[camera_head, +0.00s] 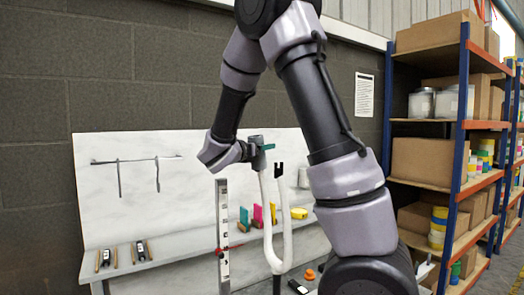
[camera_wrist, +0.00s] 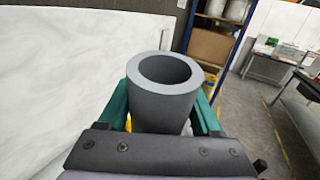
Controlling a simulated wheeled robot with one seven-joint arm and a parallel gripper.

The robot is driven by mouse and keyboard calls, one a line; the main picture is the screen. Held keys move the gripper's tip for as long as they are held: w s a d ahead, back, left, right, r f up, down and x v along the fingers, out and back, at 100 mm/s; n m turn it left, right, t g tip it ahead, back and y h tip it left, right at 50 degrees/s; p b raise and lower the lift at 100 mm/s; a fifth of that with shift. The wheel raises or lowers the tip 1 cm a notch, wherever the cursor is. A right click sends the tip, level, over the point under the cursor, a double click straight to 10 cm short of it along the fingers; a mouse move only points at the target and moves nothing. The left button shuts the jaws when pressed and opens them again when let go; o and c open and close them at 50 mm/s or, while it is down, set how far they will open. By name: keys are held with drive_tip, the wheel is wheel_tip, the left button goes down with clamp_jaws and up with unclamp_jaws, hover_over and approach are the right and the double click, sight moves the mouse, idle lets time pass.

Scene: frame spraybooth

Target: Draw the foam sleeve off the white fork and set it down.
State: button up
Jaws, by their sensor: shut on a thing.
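The white fork (camera_head: 268,235) stands upright in the head view, a U shape with two prongs. Its right prong ends in a bare black notched tip (camera_head: 279,169). The grey foam sleeve (camera_head: 257,158) is upright at the top of the left prong. My gripper (camera_head: 262,147) is shut around the sleeve with its green fingers. In the wrist view the sleeve (camera_wrist: 165,110) fills the space between the fingers, its open end facing up. No prong tip shows inside the bore. I cannot tell whether the prong still reaches into the sleeve's lower end.
A white board (camera_head: 110,190) stands behind the bench. An upright measuring rule (camera_head: 223,235) is left of the fork. Coloured pieces (camera_head: 257,214) and a yellow tape measure (camera_head: 299,213) lie behind it. Loaded shelves (camera_head: 440,185) stand at right. Two dark tools (camera_head: 105,257) lie at left.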

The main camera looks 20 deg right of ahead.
idle(0.3)
drive_tip(key=shift+r, duration=2.05)
drive_tip(key=shift+r, duration=0.15)
drive_tip(key=shift+r, duration=1.9)
drive_tip(key=s+d, duration=0.1)
drive_tip(key=s, duration=0.6)
drive_tip(key=shift+s+d, duration=0.25)
drive_tip(key=shift+s, duration=0.15)
